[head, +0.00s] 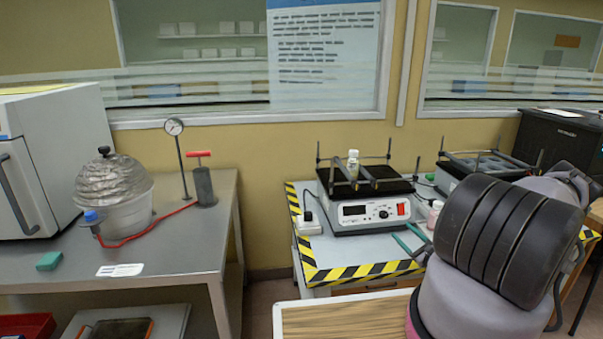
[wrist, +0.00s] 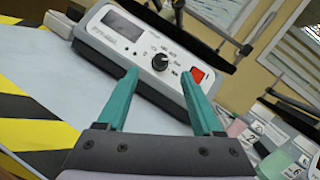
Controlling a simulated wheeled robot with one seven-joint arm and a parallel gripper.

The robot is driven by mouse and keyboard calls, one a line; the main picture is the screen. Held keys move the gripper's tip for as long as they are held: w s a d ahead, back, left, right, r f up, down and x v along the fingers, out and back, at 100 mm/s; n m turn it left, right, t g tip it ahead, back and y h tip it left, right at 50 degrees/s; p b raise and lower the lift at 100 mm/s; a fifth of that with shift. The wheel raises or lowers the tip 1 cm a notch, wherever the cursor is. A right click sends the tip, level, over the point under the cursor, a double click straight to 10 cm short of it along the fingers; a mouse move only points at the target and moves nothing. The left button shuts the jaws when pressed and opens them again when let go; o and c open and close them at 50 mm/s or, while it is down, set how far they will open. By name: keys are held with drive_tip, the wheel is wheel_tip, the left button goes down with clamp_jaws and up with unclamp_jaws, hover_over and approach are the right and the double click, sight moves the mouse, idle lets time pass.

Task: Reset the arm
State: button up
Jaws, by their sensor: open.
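My gripper (wrist: 158,98) shows in the wrist view with two teal fingers spread apart and nothing between them. It is in front of the control panel of a white shaker device (wrist: 150,55). In the head view the gripper's teal fingertips (head: 411,240) show just in front of the shaker (head: 365,218), near its lower right corner. My arm covers the right part of the head view and hides what lies behind it. A small white bottle (head: 353,163) stands on the shaker's black platform, between its bars.
The table edge (head: 330,276) has yellow and black tape. A white bottle (head: 435,213) stands right of the shaker, and a second rack device (head: 487,163) is behind my arm. At left, a metal bench (head: 165,245) bears a domed vessel (head: 113,185), gauge and red-handled pump (head: 204,186).

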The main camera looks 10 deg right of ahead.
drive_tip(key=s+a+r+n+g+y, duration=0.1)
drive_tip(key=a+r+n+g+y, duration=0.1)
drive_tip(key=a+r+n+g, duration=0.6)
drive_tip(key=s+a+r+n+g+y, duration=0.2)
drive_tip(key=a+r+n+g, duration=0.1)
drive_tip(key=r, duration=0.8)
drive_tip(key=s+a+r+n+g+y, duration=0.1)
drive_tip(key=a+r+n+g+y, duration=0.1)
drive_tip(key=a+r+n+g, duration=0.6)
drive_tip(key=s+a+r+n+t+h, duration=0.1)
drive_tip(key=s+r+t+h, duration=0.2)
drive_tip(key=s+r, duration=0.8)
drive_tip(key=s+a+r+n+t+h, duration=0.1)
drive_tip(key=s+r+n+t+h, duration=0.1)
drive_tip(key=s+r+t+h, duration=0.2)
drive_tip(key=s+r+h, duration=0.3)
drive_tip(key=s+r, duration=0.4)
drive_tip(key=r, duration=0.3)
drive_tip(key=shift+s+a+n+h, duration=0.3)
drive_tip(key=shift+s, duration=0.05)
drive_tip(key=shift+r, duration=0.1)
